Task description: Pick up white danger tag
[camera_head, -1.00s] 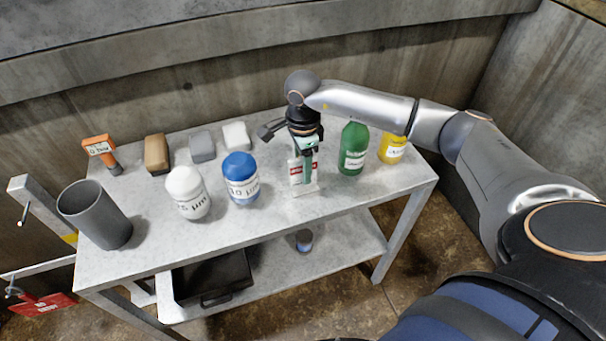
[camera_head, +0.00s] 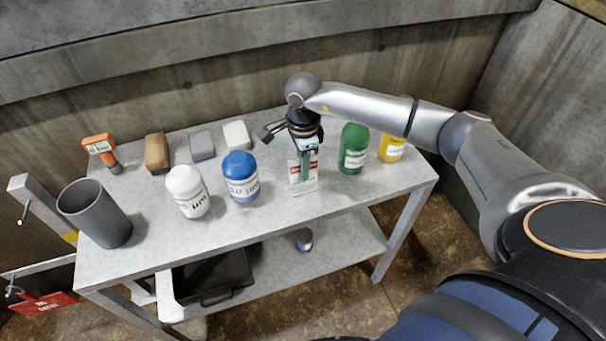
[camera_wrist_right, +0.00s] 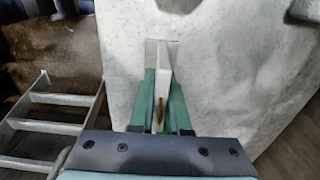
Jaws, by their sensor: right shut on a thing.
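The white danger tag (camera_head: 311,184) with a red band stands upright at the middle of the grey table, below my right gripper (camera_head: 306,160). My right gripper points down and is shut on the tag's upper part. In the right wrist view, the tag's white edge (camera_wrist_right: 163,75) sits between the two green fingers (camera_wrist_right: 161,105), with the pale tabletop beyond. Whether the tag's foot touches the table is hard to tell. My left gripper is not in view.
On the table (camera_head: 150,262), a green bottle (camera_head: 353,150) stands close right of the tag, with a yellow container (camera_head: 391,148) beyond. A blue jar (camera_head: 240,178), white jar (camera_head: 187,192), grey cup (camera_head: 95,214), several blocks (camera_head: 202,145) and an orange tool (camera_head: 101,150) stand left.

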